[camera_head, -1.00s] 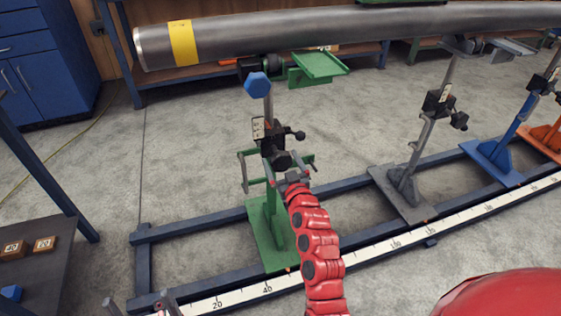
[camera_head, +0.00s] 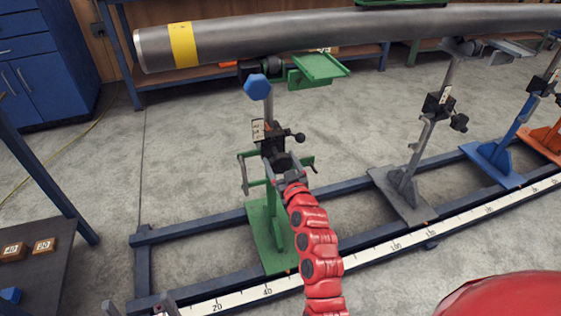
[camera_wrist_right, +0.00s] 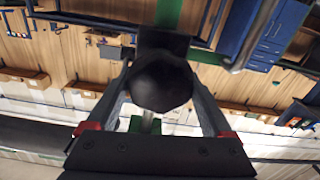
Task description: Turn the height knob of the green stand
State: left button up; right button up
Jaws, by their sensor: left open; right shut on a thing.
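The green stand (camera_head: 258,228) stands on the blue rail frame, left of centre in the head view, under the left end of the grey pipe (camera_head: 230,40). Its black knob (camera_wrist_right: 162,82) fills the middle of the right wrist view, between the two fingers. My right gripper (camera_head: 287,170) is shut on this knob, on the near side of the stand. The gripper and red arm partly hide the knob and post in the head view. My left gripper (camera_head: 139,306) is open and empty at the bottom left edge, apart from the stand.
A smaller black side knob (camera_head: 299,137) and a blue hexagonal knob (camera_head: 257,87) sit higher on the stand. A grey stand (camera_head: 405,190) and a blue stand (camera_head: 495,160) stand to the right. A dark table (camera_head: 50,265) is at left.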

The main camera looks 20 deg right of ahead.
jog(key=shift+m, duration=0.3)
jog(key=m, duration=0.2)
jog(key=shift+m+p, duration=0.3)
jog(key=shift+m, duration=0.1)
jog(key=m, duration=0.3)
jog(key=shift+d+m, duration=0.15)
jog(key=shift+m, duration=0.15)
jog(key=m, duration=0.3)
jog(key=shift+f+m+p, duration=0.1)
jog(key=shift+m+p, duration=0.2)
jog(key=shift+f+m, duration=0.15)
jog(key=shift+m, duration=1.75)
jog(key=o, duration=1.1)
